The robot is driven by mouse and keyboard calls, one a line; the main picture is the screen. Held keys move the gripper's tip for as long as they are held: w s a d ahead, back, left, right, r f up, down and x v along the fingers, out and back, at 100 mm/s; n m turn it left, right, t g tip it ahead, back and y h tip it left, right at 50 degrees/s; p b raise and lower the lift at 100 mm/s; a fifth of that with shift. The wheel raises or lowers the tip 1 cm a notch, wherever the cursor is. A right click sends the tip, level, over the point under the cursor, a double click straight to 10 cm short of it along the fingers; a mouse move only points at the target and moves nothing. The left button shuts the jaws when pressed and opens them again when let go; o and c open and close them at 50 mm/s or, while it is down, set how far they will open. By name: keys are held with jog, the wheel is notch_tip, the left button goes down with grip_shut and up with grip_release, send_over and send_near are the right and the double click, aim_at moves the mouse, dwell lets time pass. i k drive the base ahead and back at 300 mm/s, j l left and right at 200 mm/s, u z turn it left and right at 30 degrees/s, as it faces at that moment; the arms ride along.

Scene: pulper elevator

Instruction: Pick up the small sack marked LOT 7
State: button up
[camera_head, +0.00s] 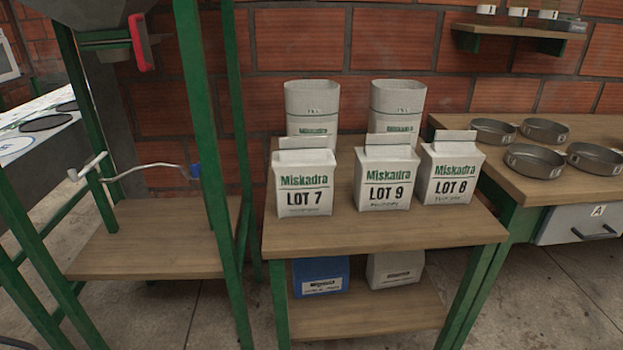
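The small sack marked LOT 7 (304,188) stands upright at the front left of the wooden table top (380,236). It is white with green Miskadra lettering and a folded top. The similar sack marked LOT 9 (387,182) stands to its right with a gap between them. The sack marked LOT 8 (450,175) stands right of LOT 9, close beside it. My gripper is not in view.
Two taller open-topped white sacks (312,105) (398,103) stand behind the row. A green frame post (205,140) rises left of the table. A blue bin (321,277) and a pale container (395,268) sit on the lower shelf. Round pans (536,161) lie on the right-hand table.

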aim_at(302, 167)
jog(key=i+j, duration=0.2)
jog(key=j, duration=0.15)
jog(key=i+j, duration=0.2)
jog(key=j, duration=0.15)
jog(key=i+j, duration=0.15)
jog(key=j, duration=0.2)
jog(key=i+j, duration=0.2)
jog(key=j, duration=0.15)
jog(key=i+j+z, duration=0.1)
jog(key=j, duration=0.25)
jog(key=i+j, duration=0.3)
jog(key=k, duration=0.1)
